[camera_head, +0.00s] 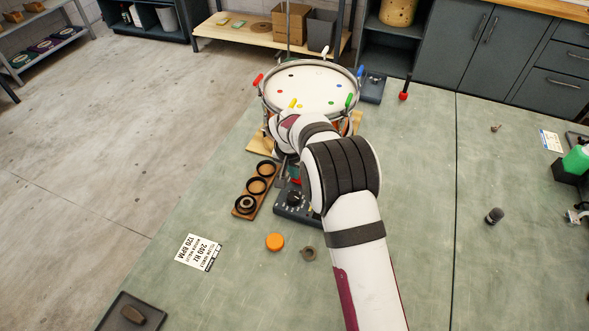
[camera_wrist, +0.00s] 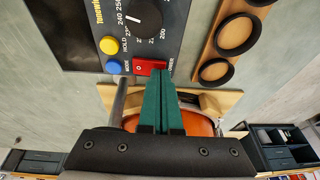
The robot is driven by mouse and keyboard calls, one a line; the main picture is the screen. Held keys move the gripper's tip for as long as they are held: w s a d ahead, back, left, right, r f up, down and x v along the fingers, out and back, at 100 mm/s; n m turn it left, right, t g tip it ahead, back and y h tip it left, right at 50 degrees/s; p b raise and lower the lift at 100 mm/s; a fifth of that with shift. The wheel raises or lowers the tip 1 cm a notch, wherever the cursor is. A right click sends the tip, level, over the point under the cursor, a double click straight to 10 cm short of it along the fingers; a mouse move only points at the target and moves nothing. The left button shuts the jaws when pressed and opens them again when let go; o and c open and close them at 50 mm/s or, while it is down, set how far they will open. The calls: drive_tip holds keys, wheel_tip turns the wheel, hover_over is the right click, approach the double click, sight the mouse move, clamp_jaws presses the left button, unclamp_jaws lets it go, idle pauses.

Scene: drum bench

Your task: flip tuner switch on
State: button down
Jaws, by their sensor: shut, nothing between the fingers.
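The tuner (camera_head: 291,203) is a dark box with a black dial on the bench, in front of the drum. In the wrist view its face (camera_wrist: 184,40) shows the dial, a yellow and a blue button, and a red rocker switch (camera_wrist: 146,67) marked "0" beside a partly covered "POWER" label. My gripper (camera_wrist: 161,76) is shut and empty, its green fingers together. The fingertips are right at the switch and overlap its lower right part in the picture. I cannot tell whether they touch it. In the head view my arm hides most of the gripper.
A drum (camera_head: 311,85) with coloured tuning marks stands just behind the tuner. A wooden holder with dark rings (camera_head: 256,186) lies close on the left.

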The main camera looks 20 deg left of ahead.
drive_tip(key=shift+a+f, duration=0.1)
drive_tip(key=shift+f, duration=0.2)
drive_tip(key=shift+d+r, duration=0.3)
drive_tip(key=shift+d, duration=0.5)
drive_tip(key=shift+r, duration=0.1)
drive_tip(key=w+a+v, duration=0.1)
drive_tip(key=a+v, duration=0.2)
drive_tip(key=v, duration=1)
drive_tip(key=shift+r, duration=0.4)
